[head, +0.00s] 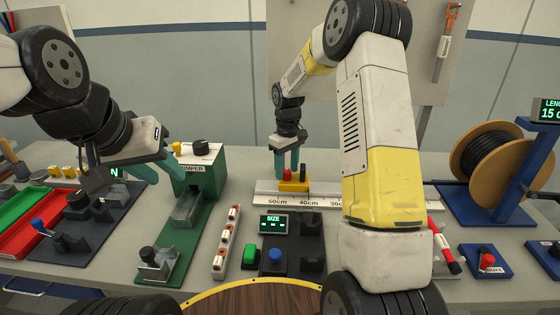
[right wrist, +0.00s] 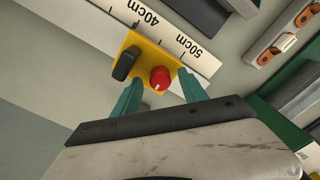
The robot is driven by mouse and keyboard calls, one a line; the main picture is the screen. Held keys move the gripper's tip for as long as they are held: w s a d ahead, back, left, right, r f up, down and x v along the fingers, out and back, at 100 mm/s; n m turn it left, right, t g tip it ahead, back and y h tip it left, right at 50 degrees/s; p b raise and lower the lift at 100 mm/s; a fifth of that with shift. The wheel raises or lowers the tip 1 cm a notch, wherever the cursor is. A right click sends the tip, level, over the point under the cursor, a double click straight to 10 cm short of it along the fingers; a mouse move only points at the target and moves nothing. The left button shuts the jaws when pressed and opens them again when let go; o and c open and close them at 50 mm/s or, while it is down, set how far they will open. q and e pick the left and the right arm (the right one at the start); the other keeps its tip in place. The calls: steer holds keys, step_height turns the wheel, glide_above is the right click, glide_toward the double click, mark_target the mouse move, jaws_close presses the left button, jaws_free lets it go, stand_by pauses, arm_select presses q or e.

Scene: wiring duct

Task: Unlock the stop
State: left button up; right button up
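The stop is a yellow block (head: 293,186) on the white ruler rail (head: 325,200), between the 40cm and 50cm marks. It carries a red knob (right wrist: 160,78) and a black lever (right wrist: 125,64), side by side. My right gripper (head: 288,172) points down at the stop. In the right wrist view its teal fingers (right wrist: 162,97) are apart, one on each side of the red knob, and hold nothing. Whether they touch the block cannot be told. My left gripper (head: 157,172) appears open and empty, near the green crimper (head: 203,175).
A black panel with a SIZE display (head: 273,224) and a strip of orange-and-white parts (head: 226,243) lie in front of the rail. A cable spool (head: 490,160) stands at the right. Red and green trays (head: 30,225) lie at the left. My right arm hides part of the rail.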

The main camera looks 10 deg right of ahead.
mark_target(287, 171)
steer(key=shift+r, duration=3.9)
steer(key=shift+r, duration=0.1)
steer(key=s+d+r+m+t, duration=0.1)
steer(key=s+r+m+t, duration=0.2)
steer(key=s+r, duration=0.95)
steer(key=s+r+m+t+y, duration=0.1)
steer(key=s+m+t+y, duration=0.1)
steer(key=s, duration=1.5)
steer(key=shift+s+d+m+t, duration=0.15)
steer(key=shift+s+m+t, duration=0.1)
steer(key=shift+m+t, duration=0.35)
